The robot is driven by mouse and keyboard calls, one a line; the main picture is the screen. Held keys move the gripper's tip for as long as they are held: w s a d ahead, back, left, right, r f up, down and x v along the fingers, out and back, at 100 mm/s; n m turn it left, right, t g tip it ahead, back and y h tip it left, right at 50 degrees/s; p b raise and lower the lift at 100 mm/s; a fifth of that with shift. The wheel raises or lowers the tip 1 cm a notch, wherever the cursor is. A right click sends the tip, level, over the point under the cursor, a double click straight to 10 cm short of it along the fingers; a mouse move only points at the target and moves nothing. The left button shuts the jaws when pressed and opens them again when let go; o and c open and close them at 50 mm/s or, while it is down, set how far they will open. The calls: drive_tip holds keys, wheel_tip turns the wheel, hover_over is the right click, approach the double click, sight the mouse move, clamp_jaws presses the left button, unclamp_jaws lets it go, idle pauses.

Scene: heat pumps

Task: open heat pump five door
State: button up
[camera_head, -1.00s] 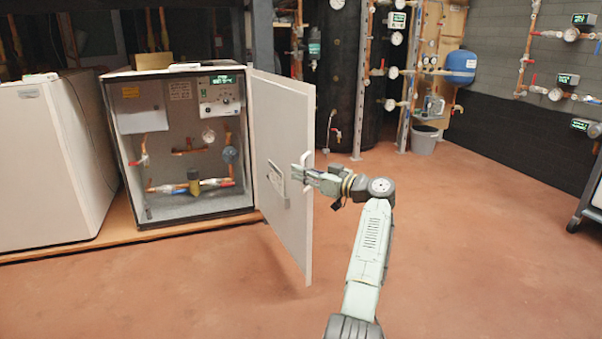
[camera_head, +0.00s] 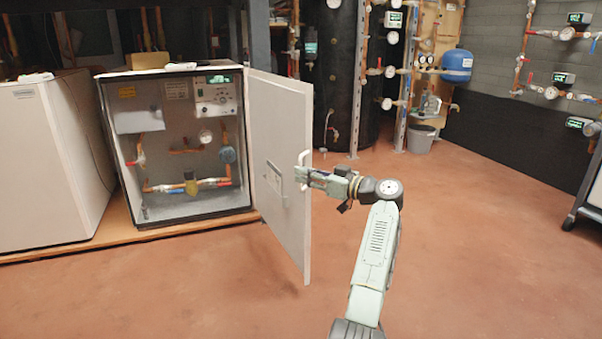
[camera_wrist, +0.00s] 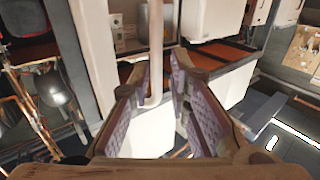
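The white heat pump door (camera_head: 279,140) stands swung wide open, hinged at the right side of the cabinet (camera_head: 172,205). Its light bar handle (camera_head: 304,157) is near the free edge. My gripper (camera_head: 299,174) is at this handle in the head view. In the wrist view my gripper (camera_wrist: 160,85) has its two fingers spread, with the handle (camera_wrist: 156,50) standing between them. A small gap shows on the right side of the handle. Contact with the left finger cannot be told. The head view does not show a readable number on the cabinet.
A closed white unit (camera_head: 45,165) stands left of the open cabinet. Bare reddish floor (camera_head: 480,230) lies right of the door and in front. A grey bucket (camera_head: 420,138) and pipework are at the back; a dark cart (camera_head: 590,195) is at the right edge.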

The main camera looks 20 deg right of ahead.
drive_tip(key=v, duration=1)
drive_tip(key=shift+w+a, duration=0.1)
